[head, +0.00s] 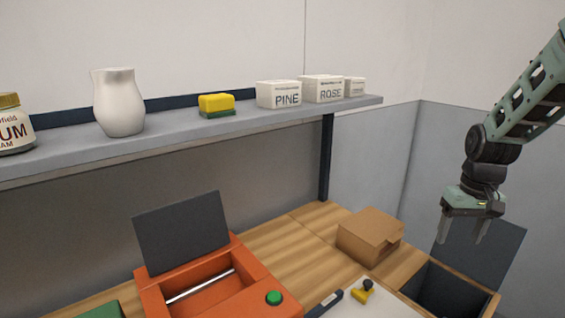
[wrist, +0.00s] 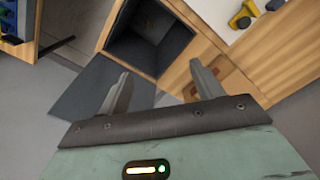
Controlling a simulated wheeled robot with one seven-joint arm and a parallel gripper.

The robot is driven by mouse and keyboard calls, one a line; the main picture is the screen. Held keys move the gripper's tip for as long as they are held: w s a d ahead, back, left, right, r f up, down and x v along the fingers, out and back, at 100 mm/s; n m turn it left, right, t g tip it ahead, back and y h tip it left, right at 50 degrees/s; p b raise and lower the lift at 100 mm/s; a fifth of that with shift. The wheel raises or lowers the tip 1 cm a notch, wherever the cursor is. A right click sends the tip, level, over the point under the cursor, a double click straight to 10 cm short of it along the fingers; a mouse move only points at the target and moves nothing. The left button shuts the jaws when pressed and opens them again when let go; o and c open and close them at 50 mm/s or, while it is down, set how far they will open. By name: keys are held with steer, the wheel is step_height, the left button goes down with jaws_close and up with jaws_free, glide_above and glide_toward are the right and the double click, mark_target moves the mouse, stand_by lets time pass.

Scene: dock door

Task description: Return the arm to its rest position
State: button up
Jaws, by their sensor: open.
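My gripper (head: 463,230) hangs at the right side of the head view, pointing down, above the dark open bin at the bench's right end. Its two fingers are apart with nothing between them. In the wrist view my gripper (wrist: 162,92) also shows open and empty, with the bin and wooden bench beyond the fingertips. My arm comes in from the upper right edge of the head view.
Below my gripper are an open dark bin (head: 440,293) with a raised flap (head: 480,250) and a cardboard box (head: 369,236). An orange machine (head: 205,290) stands left. A grey shelf (head: 190,135) holds a jug, sponge and boxes. Air around my gripper is clear.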

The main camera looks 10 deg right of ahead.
steer(key=s+a+r+n, duration=0.2)
steer(key=s+a+n, duration=0.15)
steer(key=a, duration=0.75)
steer(key=s+a+r+n, duration=0.15)
steer(key=s+a, duration=0.35)
steer(key=a, duration=0.7)
steer(key=s+a+n, duration=0.4)
steer(key=s+a, duration=0.4)
steer(key=s, duration=0.6)
steer(key=shift+a+n, duration=0.15)
steer(key=shift+n, duration=0.25)
